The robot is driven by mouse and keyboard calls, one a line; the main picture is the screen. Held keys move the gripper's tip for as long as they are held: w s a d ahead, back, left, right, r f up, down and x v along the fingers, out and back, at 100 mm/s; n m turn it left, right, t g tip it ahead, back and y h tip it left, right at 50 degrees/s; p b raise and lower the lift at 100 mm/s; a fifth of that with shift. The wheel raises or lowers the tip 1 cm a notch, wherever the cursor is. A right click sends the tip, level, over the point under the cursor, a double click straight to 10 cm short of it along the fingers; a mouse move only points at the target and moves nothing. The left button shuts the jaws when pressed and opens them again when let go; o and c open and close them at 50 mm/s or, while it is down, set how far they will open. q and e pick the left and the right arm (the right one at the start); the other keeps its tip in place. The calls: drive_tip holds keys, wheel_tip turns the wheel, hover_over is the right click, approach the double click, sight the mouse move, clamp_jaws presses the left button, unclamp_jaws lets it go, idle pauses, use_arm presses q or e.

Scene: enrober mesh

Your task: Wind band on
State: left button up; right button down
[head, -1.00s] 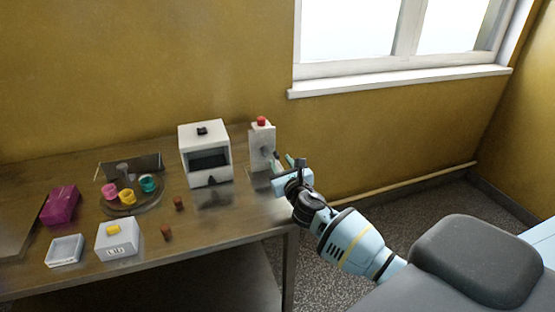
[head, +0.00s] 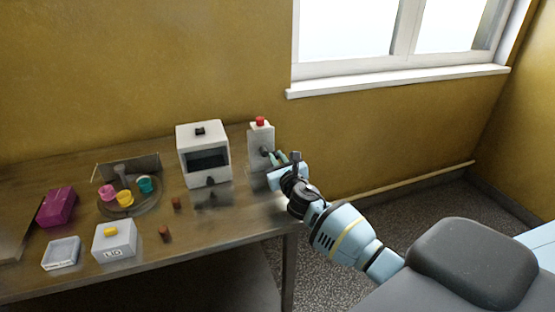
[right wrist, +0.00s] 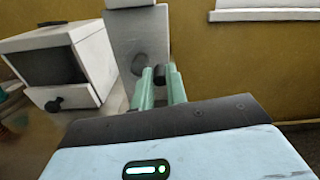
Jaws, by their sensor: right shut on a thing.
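A white upright unit (head: 257,143) with a red button (head: 260,121) on top stands at the right end of the wooden table. A round dark hub (right wrist: 150,63) sits on its face in the right wrist view. My right gripper (head: 279,158) is at that face. In the right wrist view its green fingers (right wrist: 160,88) are shut on a dark crank knob (right wrist: 174,76), largely hidden by the fingers. I cannot make out a band or mesh on the unit. My left gripper is not in view.
A white box machine (head: 204,150) with a dark opening stands left of the unit. Further left are a round tray (head: 148,209) with coloured cups, a magenta box (head: 56,207), a white box (head: 114,243) with a yellow button, a shallow dish (head: 61,254) and two brown pieces (head: 164,234).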

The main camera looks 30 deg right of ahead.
sight(261, 163)
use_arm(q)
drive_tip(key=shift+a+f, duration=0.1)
use_arm(e)
drive_tip(key=shift+f+m, duration=0.15)
drive_tip(key=shift+m, duration=0.15)
